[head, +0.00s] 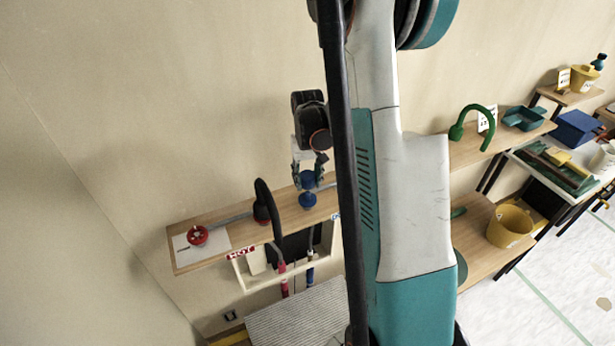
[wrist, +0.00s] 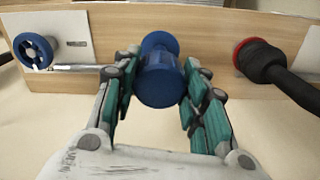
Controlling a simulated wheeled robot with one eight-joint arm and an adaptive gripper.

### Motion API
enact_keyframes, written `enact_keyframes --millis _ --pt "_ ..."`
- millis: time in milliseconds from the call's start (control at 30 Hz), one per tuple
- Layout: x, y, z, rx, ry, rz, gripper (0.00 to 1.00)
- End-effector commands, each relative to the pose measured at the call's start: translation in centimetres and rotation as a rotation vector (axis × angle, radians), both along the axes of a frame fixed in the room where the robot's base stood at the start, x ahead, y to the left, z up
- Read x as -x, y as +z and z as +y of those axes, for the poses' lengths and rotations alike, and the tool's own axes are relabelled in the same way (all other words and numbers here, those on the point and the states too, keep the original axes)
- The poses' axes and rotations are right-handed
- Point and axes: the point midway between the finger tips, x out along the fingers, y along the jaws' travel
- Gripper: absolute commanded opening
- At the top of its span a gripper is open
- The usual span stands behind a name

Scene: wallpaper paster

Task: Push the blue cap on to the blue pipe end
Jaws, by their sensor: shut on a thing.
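My gripper (head: 309,168) is shut on a blue cap (head: 307,180), directly above the blue pipe end (head: 308,201) on the wooden board. In the wrist view my gripper (wrist: 160,85) has one green-padded finger on each side of the cap (wrist: 160,88). The blue rim of the pipe end (wrist: 160,42) shows just beyond it, close to the board. The two look nearly in line. I cannot tell whether they touch or how far the cap is on.
A blue handwheel (wrist: 34,51) with a metal pipe is at the wrist view's left. A red-rimmed fitting (wrist: 258,60) with a black hose is at its right. In the head view a red handwheel (head: 197,235) sits on the wooden board (head: 240,222). Shelves with buckets stand right.

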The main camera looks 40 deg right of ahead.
Motion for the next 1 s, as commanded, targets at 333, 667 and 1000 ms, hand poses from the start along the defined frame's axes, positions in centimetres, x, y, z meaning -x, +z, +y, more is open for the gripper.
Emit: enact_keyframes --millis 333,667,1000 --pt "0.0 -2.4 0.0 0.0 0.0 0.0 0.2" --pt "0.0 -2.4 0.0 0.0 0.0 0.0 0.2" --pt "0.0 -2.4 0.0 0.0 0.0 0.0 0.2"
